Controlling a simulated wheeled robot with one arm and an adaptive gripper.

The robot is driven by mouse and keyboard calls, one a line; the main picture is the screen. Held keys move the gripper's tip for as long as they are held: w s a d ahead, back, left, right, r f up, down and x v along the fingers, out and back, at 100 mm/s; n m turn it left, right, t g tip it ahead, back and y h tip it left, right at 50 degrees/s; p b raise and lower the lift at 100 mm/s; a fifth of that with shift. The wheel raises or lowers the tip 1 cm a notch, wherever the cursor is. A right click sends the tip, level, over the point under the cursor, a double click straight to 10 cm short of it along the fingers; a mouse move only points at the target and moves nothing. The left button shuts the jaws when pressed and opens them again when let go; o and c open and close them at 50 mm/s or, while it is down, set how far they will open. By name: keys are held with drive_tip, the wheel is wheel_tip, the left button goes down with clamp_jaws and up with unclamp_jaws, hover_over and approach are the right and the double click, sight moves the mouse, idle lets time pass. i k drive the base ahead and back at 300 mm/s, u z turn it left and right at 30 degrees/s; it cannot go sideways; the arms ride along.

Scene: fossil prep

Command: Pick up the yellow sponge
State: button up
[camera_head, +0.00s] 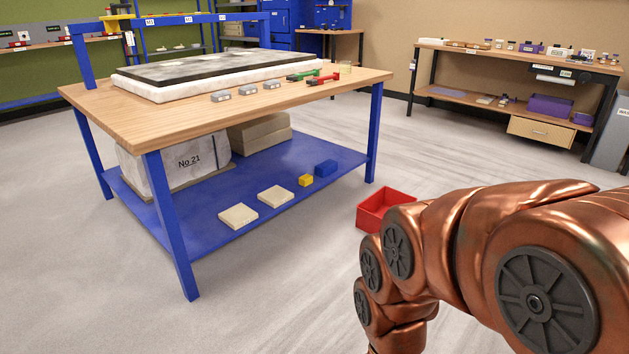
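A small yellow block (305,181), which looks like the yellow sponge, lies on the blue lower shelf (262,205) of the large workbench. It sits close beside a blue block (326,167), near the shelf's right end. My copper-coloured arm fills the lower right of the head view. Its end runs out of the bottom of the picture, so my gripper is out of view. I cannot see whether it holds anything.
The wooden bench top (200,122) and blue legs overhang the shelf. Two pale slabs (238,216) (275,196) and a wrapped block marked No 21 (172,170) share it. A red bin (371,215) stands on the floor beside my arm. The floor in front of the bench is clear.

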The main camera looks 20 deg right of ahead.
sight(305, 180)
drive_tip(key=z, duration=1.05)
drive_tip(key=i, duration=2.4)
drive_tip(key=u, duration=2.65)
